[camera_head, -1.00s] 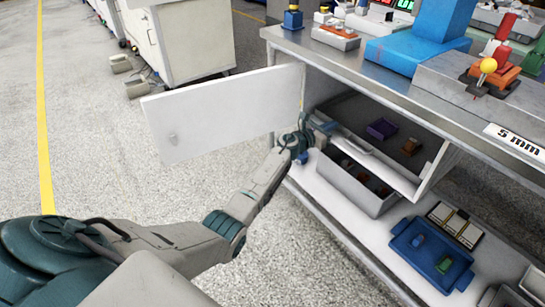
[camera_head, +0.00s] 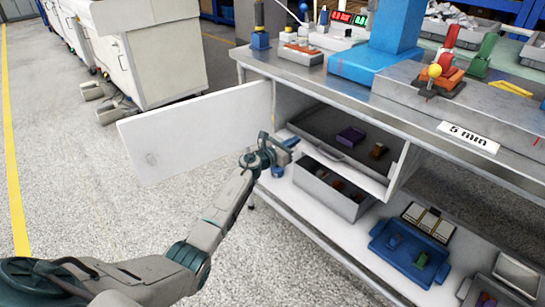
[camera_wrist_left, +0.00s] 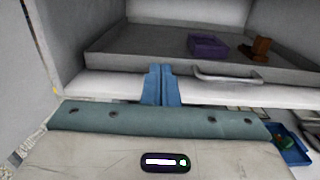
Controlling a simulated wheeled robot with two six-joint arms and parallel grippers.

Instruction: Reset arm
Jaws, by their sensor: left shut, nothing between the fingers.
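My left arm reaches in from the lower left in the head view. My left gripper (camera_head: 290,143) is in front of the cabinet opening under the bench, beside the open white door. In the left wrist view its two blue fingers (camera_wrist_left: 161,85) are together and empty, pointing at the front of a grey drawer (camera_wrist_left: 130,45). The drawer's handle (camera_wrist_left: 228,77) is just right of the fingers, not between them. Inside the drawer are a purple block (camera_wrist_left: 207,46) and a brown piece (camera_wrist_left: 256,49). My right gripper is not in view.
The white door (camera_head: 200,132) stands open to the left of the arm. A lower grey bin (camera_head: 345,200) holds several dark parts. A blue tray (camera_head: 385,244) lies on the bottom shelf. The steel bench top (camera_head: 320,81) overhangs the cabinet.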

